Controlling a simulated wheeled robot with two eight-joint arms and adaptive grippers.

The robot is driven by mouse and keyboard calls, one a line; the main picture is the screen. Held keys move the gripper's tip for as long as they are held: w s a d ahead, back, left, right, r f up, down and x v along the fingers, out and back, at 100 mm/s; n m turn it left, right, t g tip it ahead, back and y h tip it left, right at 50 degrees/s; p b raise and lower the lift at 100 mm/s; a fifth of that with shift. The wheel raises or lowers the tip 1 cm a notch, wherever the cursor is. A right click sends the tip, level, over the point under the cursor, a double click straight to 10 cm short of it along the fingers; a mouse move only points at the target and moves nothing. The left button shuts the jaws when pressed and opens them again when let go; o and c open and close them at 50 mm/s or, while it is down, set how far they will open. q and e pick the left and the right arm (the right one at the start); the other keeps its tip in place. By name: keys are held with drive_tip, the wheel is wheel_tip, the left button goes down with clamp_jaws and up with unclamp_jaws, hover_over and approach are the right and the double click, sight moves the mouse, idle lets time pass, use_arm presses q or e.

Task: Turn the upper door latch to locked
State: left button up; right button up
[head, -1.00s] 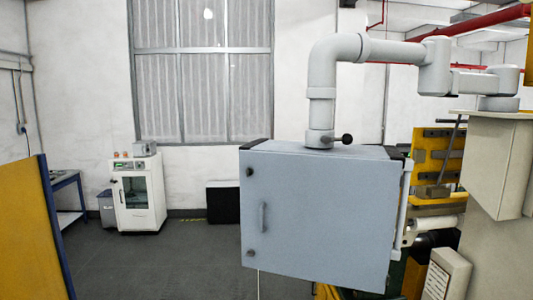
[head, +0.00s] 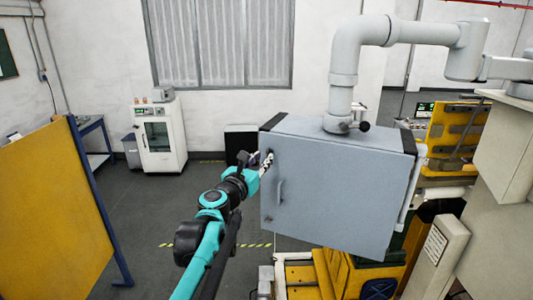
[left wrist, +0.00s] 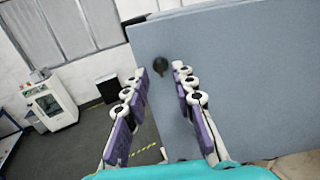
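The grey control box (head: 340,180) hangs from a thick grey pipe arm, its door facing me with a vertical handle (head: 280,192) near the left edge. The upper door latch (left wrist: 160,67) is a small dark knob near the door's edge in the left wrist view; its exact turn angle is too small to tell. My left gripper (head: 266,162) is at the door's upper left corner and hides most of this latch in the head view. Its fingers are apart, with the latch showing between and just beyond the tips. The lower latch (head: 268,219) is below the handle. My right gripper is not in view.
A yellow panel (head: 55,215) stands at the left. Yellow machinery (head: 330,275) lies below and behind the box, and a beige housing (head: 500,150) is at the right. A white cabinet (head: 160,135) stands by the far wall. The floor left of the box is open.

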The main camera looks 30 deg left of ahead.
use_arm(q)
drive_tip(key=shift+w+a, duration=0.2)
drive_tip(key=shift+w, duration=1.25)
clamp_jaws()
